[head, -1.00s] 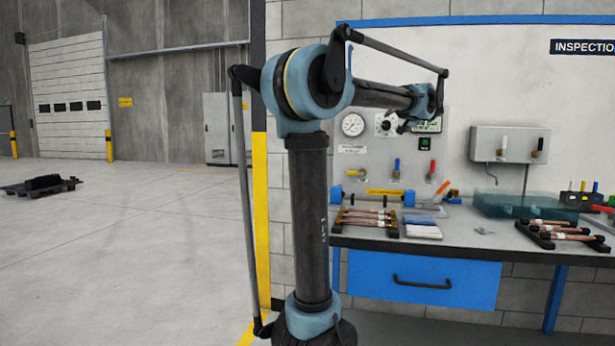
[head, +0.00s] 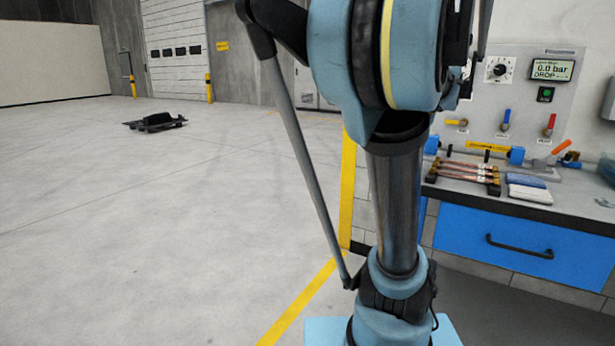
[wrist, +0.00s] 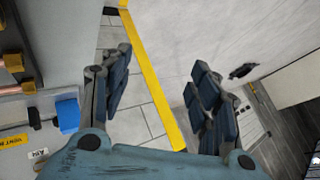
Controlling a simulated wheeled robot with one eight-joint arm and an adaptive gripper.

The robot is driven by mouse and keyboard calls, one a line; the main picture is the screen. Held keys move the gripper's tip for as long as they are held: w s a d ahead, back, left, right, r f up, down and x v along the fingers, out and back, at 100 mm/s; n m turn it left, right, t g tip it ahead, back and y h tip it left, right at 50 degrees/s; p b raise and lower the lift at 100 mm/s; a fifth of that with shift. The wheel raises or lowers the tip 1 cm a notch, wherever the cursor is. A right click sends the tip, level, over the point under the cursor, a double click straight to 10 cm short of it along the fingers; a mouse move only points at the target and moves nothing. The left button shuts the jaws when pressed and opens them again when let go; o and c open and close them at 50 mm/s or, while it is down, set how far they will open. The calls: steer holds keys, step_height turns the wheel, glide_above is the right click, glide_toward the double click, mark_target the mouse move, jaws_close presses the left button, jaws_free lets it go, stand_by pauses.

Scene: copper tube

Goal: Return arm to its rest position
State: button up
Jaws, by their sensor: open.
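My arm fills the middle of the head view, with its upper joint large and close to the camera. My gripper is hidden in the head view behind the arm or out of frame. In the wrist view my gripper (wrist: 160,92) is open, its two dark blue padded fingers apart with nothing between them. Beyond the fingers lie grey floor and a yellow floor line.
A workbench with a blue drawer (head: 523,248) stands at the right. On it are a rack of copper tubes (head: 465,173), cloths (head: 527,186) and a panel with a display (head: 552,70). A dark pallet (head: 156,122) lies on open floor (head: 150,230) at the left.

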steer(key=s+a+f+n+g, duration=0.3)
steer(key=s+a+f, duration=0.6)
steer(key=s+f, duration=0.3)
steer(key=s+f+n+g+h, duration=0.2)
steer(key=s+f+g+h, duration=0.1)
steer(key=s+f, duration=0.9)
steer(key=shift+s+a+f, duration=0.2)
steer(key=shift+s+f, duration=0.15)
steer(key=shift+f, duration=0.55)
